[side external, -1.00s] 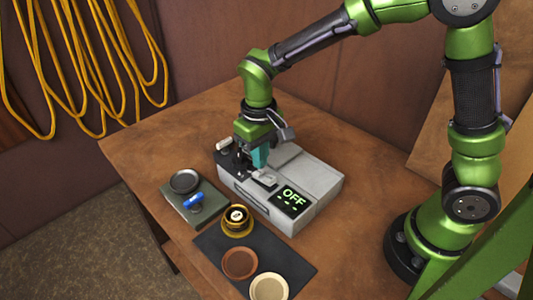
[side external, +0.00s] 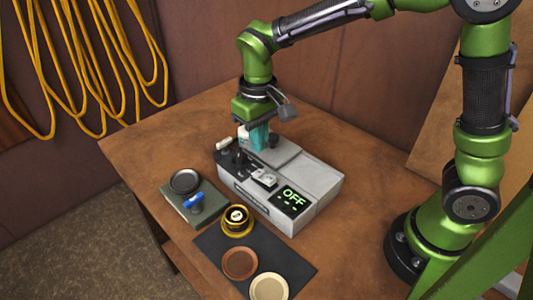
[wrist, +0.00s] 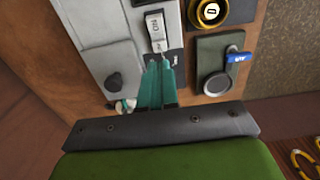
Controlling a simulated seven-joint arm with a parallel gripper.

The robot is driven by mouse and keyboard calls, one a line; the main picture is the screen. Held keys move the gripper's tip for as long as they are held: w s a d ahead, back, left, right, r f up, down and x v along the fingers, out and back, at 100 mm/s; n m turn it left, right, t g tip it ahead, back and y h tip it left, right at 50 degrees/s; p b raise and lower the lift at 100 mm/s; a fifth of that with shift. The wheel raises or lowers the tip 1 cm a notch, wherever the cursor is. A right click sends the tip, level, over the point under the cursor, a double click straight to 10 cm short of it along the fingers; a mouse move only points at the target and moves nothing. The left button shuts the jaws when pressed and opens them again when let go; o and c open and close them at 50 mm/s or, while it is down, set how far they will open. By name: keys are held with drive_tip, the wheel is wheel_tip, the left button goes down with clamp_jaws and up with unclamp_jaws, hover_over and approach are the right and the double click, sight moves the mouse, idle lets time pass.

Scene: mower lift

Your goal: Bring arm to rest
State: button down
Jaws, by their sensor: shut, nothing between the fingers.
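My gripper (side external: 258,138) is shut and empty. In the wrist view the teal fingers (wrist: 158,85) are together, pointing at a light rocker switch (wrist: 155,30) on the machine. Whether the fingertips touch the machine cannot be told from the wrist view; in the side view they appear raised above it. A dark knob and a small white cylinder sit on the machine's back left end, partly near the fingers.
A green plate (side external: 185,215) with a blue-handled lever (side external: 194,202) and a round dark disc (side external: 186,181) lies left of the machine. A dark mat (side external: 215,243) holds a yellow-ringed knob (side external: 237,219), a brown dish (side external: 239,263) and a cream dish (side external: 269,288). Yellow cables (side external: 85,60) hang on the wall.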

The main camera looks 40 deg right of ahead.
drive_tip(key=s+d+r+m+t+y, duration=0.1)
drive_tip(key=s+d+r+m+t, duration=0.1)
drive_tip(key=s, duration=0.4)
drive_tip(key=s+d+r+m+t+y, duration=0.1)
drive_tip(key=s+d+r+m+t, duration=0.1)
drive_tip(key=s+d+r+t, duration=0.3)
wheel_tip(320, 180, up, 2)
drive_tip(key=s+d, duration=0.2)
drive_tip(key=shift+s+d, duration=0.25)
drive_tip(key=shift+d, duration=0.05)
